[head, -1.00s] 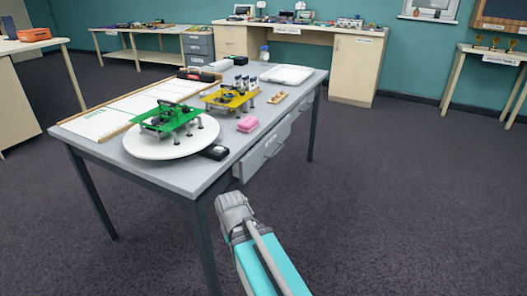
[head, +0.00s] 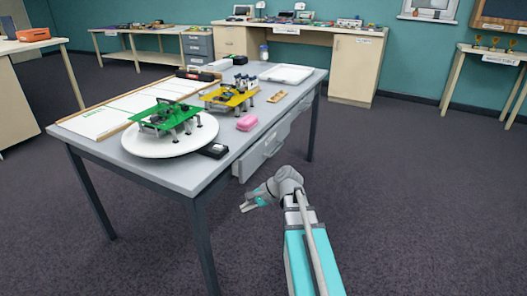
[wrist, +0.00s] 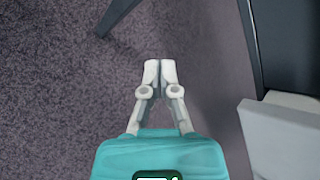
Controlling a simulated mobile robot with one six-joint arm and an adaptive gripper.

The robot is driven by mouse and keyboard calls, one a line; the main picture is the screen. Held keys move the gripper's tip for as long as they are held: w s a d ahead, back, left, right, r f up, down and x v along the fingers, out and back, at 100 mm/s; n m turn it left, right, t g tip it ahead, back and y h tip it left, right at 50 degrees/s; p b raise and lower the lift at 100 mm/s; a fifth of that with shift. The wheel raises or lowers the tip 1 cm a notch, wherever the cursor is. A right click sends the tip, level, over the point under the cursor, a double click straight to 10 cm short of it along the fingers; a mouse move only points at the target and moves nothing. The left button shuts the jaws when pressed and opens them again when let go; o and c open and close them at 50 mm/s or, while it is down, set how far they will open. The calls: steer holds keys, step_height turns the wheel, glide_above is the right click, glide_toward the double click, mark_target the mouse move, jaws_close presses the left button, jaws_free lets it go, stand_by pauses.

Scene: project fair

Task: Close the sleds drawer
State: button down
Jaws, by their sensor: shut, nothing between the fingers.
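A grey drawer (head: 258,160) with a bar handle hangs under the right long side of the grey table, at its near end. Its front seems to stand out a little from the table edge; how far is hard to tell. A second drawer front (head: 300,112) sits farther along the same side. I cannot read a sleds label on either. My gripper (head: 244,208) is in front of and below the near drawer, pointing left, apart from it. In the wrist view its fingers (wrist: 160,66) are together and empty; a light grey drawer part (wrist: 283,140) shows at the right.
A dark table leg (head: 203,245) stands left of my gripper. The carpet to the right is clear.

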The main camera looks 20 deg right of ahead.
steer(key=w+d+r+m+t+y, duration=0.1)
steer(key=w+d+r+m+t, duration=0.15)
steer(key=d+m, duration=0.2)
steer(key=w+d+r+m+t+y, duration=0.1)
steer(key=d+r+m+t, duration=0.15)
steer(key=d, duration=0.35)
steer(key=m+t+b, duration=0.1)
steer(key=m+t, duration=0.3)
steer(key=m, duration=0.3)
glide_toward(258, 148)
steer(key=v, duration=0.6)
steer(key=shift+s+f+y, duration=0.1)
steer(key=shift+f+y, duration=0.3)
steer(key=shift+f, duration=0.05)
steer(key=x, duration=1.4)
steer(key=shift+r, duration=0.2)
steer(key=shift+d, duration=0.15)
